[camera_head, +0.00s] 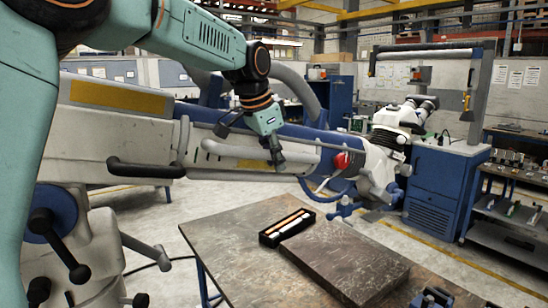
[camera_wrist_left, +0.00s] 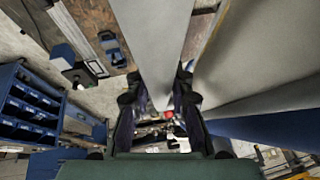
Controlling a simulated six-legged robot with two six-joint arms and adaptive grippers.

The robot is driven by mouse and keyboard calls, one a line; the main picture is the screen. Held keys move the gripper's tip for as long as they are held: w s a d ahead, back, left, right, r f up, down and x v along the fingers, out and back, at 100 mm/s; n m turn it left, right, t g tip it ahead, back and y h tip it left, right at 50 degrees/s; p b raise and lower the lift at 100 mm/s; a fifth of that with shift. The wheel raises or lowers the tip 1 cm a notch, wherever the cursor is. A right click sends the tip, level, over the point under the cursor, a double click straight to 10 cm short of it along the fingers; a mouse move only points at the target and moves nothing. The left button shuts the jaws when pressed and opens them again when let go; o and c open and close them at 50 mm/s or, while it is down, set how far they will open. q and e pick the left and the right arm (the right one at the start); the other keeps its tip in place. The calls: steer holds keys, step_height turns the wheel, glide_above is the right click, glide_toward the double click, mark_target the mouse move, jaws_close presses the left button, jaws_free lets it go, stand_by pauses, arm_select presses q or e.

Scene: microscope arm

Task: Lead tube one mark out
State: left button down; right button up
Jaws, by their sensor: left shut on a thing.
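The microscope arm (camera_head: 95,125) is a long white and blue boom, with the white microscope head (camera_head: 385,150) at its right end. A pale grey tube (camera_head: 225,150) runs along its near side; in the left wrist view a smooth grey length (camera_wrist_left: 155,40) passes down between the fingers. My left gripper (camera_head: 255,145) is shut on this tube from above, its fingers (camera_wrist_left: 158,115) on either side. A yellow patch shows by the fingers, but no separate marks can be made out on the tube. My right gripper is not in view.
A worn brown table (camera_head: 220,240) stands below, with a dark slab (camera_head: 345,262) and a black tray (camera_head: 286,227) of pale rods. A red knob (camera_head: 341,161) sits by the boom's right end. A blue cabinet (camera_head: 440,195) stands behind. Floor shows at right.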

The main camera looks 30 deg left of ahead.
arm_select(q)
steer(key=shift+w+r, duration=0.2)
steer(key=shift+r, duration=0.05)
steer(key=shift+w+d, duration=0.2)
steer(key=shift+w, duration=0.25)
steer(key=shift+w+d+f, duration=0.2)
steer(key=shift+w, duration=0.35)
steer(key=c, duration=1.5)
jaws_free()
steer(key=shift+w+d, duration=0.1)
steer(key=shift+w, duration=0.05)
steer(key=shift+o, duration=0.8)
steer(key=shift+f, duration=0.1)
steer(key=shift+o, duration=0.9)
steer(key=shift+s, duration=0.45)
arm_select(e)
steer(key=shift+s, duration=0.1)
arm_select(q)
steer(key=shift+w, duration=0.1)
